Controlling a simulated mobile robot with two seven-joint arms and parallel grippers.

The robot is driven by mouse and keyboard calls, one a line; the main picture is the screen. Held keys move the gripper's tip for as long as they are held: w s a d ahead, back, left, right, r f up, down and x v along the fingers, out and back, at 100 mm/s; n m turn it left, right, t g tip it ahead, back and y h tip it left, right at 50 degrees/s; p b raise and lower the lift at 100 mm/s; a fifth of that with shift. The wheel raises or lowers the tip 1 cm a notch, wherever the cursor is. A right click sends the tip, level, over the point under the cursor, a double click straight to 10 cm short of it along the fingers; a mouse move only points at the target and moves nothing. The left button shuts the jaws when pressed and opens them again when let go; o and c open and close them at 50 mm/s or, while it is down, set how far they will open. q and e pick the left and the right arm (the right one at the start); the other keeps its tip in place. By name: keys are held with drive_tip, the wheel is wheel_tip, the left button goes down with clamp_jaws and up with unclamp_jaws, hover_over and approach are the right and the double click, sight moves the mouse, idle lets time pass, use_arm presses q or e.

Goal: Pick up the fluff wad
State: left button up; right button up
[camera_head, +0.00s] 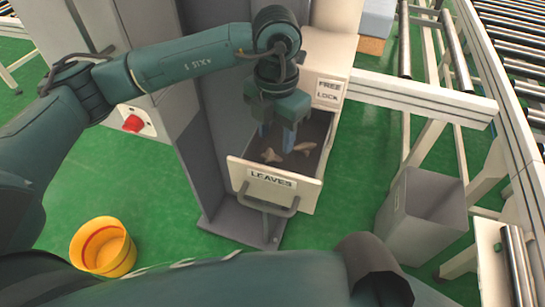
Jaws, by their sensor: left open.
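A small tan scrap (270,156) lies in the drawer just below and in front of the fingers. Another tan scrap (304,147) lies to the right of the fingers. I cannot tell whether either one is the fluff wad, and no other wad shows. The gripper body hides part of the drawer's back. My right gripper is not in view.
A grey bin (424,214) stands at right near roller conveyors. A yellow bucket (103,247) is at lower left. Green floor lies open between.

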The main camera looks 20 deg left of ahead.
sight(272, 154)
use_arm(q)
drive_tip(key=f, duration=0.2)
drive_tip(key=f+p, duration=0.1)
drive_tip(key=shift+s+a+f, duration=0.2)
drive_tip(key=shift+a+f, duration=0.1)
drive_tip(key=shift+f, duration=0.65)
drive_tip(key=shift+c, duration=0.6)
drive_tip(key=c, duration=0.6)
